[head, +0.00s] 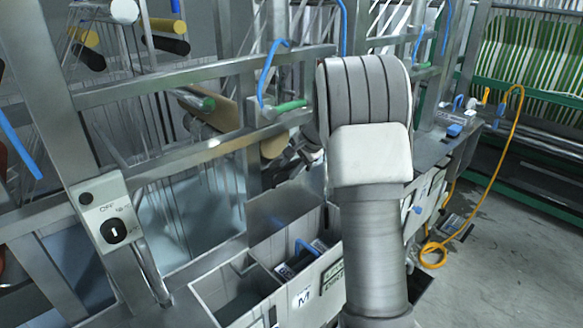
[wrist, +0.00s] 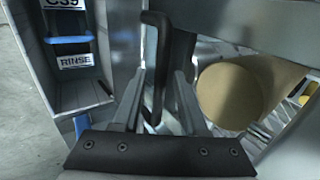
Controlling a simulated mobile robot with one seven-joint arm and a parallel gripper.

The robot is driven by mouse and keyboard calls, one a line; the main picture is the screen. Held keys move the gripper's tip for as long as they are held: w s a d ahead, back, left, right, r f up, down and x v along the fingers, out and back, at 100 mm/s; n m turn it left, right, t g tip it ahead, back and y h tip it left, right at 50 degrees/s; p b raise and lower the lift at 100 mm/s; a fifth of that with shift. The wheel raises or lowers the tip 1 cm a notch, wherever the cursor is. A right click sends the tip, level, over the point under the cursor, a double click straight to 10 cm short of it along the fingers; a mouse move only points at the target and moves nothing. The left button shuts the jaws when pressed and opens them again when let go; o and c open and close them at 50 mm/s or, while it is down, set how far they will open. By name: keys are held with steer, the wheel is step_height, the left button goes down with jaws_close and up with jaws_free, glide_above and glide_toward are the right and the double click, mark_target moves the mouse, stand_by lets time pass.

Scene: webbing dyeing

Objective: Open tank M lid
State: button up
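Tank M carries a white label with an M (head: 303,298) on its front wall, low in the middle of the head view. A flat grey metal plate (head: 285,210) stands tilted above the tank row; I cannot tell whether it is a lid. My gripper (wrist: 160,78) shows in the wrist view with its two fingers apart. A dark bent handle (wrist: 157,65) reaches down between the fingers. I cannot make out firm contact on both sides, or which tank the handle belongs to. In the head view my arm hides the gripper.
An open-topped compartment (head: 240,292) lies left of the M label. A metal frame with rollers rises behind, with a switch box (head: 112,220) at left. In the wrist view, a RINSE label (wrist: 75,60) and a tan roll (wrist: 238,95) flank the gripper. Floor at right has an orange hose (head: 490,180).

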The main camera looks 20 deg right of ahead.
steer(key=shift+r, duration=0.1)
steer(key=b+v, duration=0.1)
steer(key=v, duration=1.6)
steer(key=shift+b, duration=0.35)
steer(key=shift+s+d, duration=0.1)
steer(key=shift+s, duration=0.05)
